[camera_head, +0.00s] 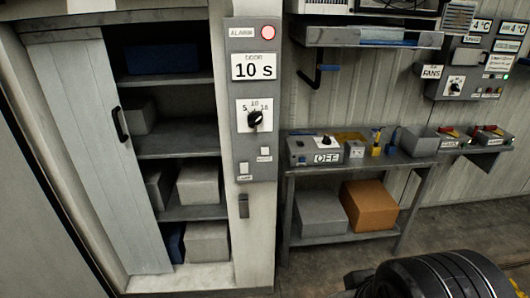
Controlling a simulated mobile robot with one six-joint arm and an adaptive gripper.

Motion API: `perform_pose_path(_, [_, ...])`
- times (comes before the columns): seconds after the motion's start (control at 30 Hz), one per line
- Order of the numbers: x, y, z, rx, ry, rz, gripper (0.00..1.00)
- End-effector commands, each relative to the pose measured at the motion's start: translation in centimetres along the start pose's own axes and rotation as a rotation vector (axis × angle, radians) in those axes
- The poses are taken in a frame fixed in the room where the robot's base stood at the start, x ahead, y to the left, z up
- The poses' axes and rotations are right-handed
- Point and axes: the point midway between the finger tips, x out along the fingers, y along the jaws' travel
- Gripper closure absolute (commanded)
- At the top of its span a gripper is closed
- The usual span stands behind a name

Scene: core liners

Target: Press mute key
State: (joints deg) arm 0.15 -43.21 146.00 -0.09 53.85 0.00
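The alarm panel (240,205) is a tall grey plate on the pale post right of the open cabinet. Near its lower part are two small white keys, each with a tiny label. The upper right key (265,151) has a label that seems to read MUTE, but it is too small to be sure. The lower left key (243,168) has a label that looks like LAMP. Nothing touches either key. A black rounded part of my arm shows at the bottom right, well away from the panel. My gripper is not recognisable in this view.
The cabinet door (95,150) stands open at left. A bench (300,172) with a switch box (315,149) stands right of the post. Floor shows at lower right.

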Motion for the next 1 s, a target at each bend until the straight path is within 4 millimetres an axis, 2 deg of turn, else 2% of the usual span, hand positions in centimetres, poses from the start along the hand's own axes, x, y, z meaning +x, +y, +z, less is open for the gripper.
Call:
perform_pose_path(0.03, [0.00, 0.00, 0.00, 0.000, 0.000, 0.000, 0.78])
perform_pose_path(0.37, [0.00, 0.00, 0.00, 0.000, 0.000, 0.000, 1.00])
perform_pose_path(1.0, [0.00, 0.00, 0.00, 0.000, 0.000, 0.000, 1.00])
